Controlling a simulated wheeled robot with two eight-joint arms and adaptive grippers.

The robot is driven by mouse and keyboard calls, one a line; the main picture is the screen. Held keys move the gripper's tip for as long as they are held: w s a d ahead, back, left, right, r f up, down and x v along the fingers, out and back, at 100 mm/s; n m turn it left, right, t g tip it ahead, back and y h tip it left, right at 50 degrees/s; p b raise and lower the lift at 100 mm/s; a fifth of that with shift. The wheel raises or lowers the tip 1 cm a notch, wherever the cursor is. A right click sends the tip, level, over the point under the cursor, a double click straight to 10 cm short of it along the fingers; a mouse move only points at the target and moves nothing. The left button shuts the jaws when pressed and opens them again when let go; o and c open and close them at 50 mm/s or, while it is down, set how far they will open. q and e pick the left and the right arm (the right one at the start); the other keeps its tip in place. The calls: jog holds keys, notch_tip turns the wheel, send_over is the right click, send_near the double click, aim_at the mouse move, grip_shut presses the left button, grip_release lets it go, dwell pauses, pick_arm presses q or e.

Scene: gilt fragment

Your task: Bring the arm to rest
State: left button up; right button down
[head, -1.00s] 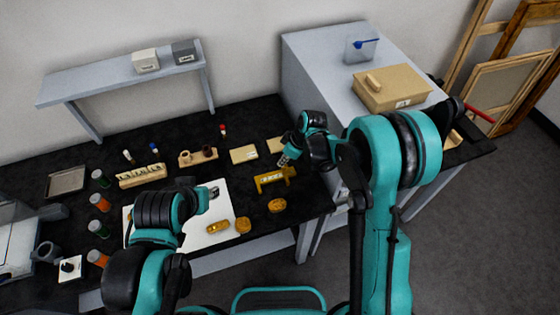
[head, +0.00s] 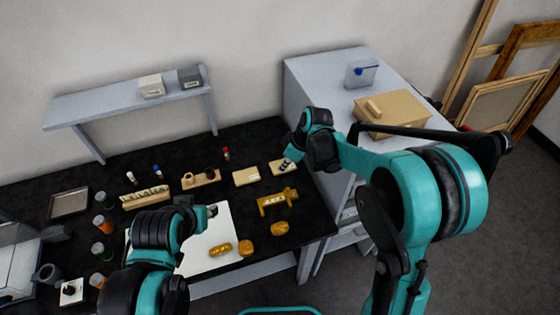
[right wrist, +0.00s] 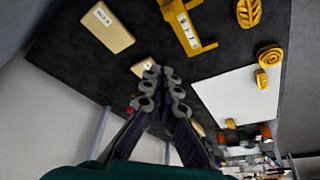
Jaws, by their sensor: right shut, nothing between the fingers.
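My right gripper (head: 287,164) is shut and empty. It hangs over the back right of the black table, by a small beige block (head: 278,168) and behind the gilt bracket-shaped piece (head: 277,202). In the right wrist view its fingers (right wrist: 162,78) are close together with nothing between them. The right arm (head: 400,185) bends out to the right, its elbow high beside the grey cabinet. My left gripper (head: 212,211) is low over the white sheet (head: 222,232); its fingers are too small to read.
Gilt pieces (head: 280,228) (head: 247,247) lie at the table's front, another gilt piece (head: 220,249) on the sheet. A labelled block (head: 246,177), a rack (head: 145,199) and several jars stand left. The grey cabinet (head: 315,70) holds a beige box (head: 391,112). A raised shelf (head: 115,103) stands behind.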

jog(key=shift+s+d+r, duration=0.15)
jog(key=shift+d+r, duration=0.05)
jog(key=s+d+r+m+t+h+b, duration=0.2)
jog(key=s+d+r+m+t+b, duration=0.25)
jog(key=s+d, duration=0.45)
jog(key=s+d+f+m+b, duration=0.2)
jog(key=s+m, duration=0.2)
jog(key=s, duration=0.2)
jog(key=s+d+f+m+h+b, duration=0.1)
jog(key=s+d+f+m+b, duration=0.1)
jog(key=s+d+m+b, duration=0.1)
jog(key=s+m+t, duration=0.1)
jog(key=s, duration=0.1)
jog(key=shift+s+d+h, duration=0.2)
jog(key=shift+s+h, duration=0.1)
jog(key=shift+s, duration=0.1)
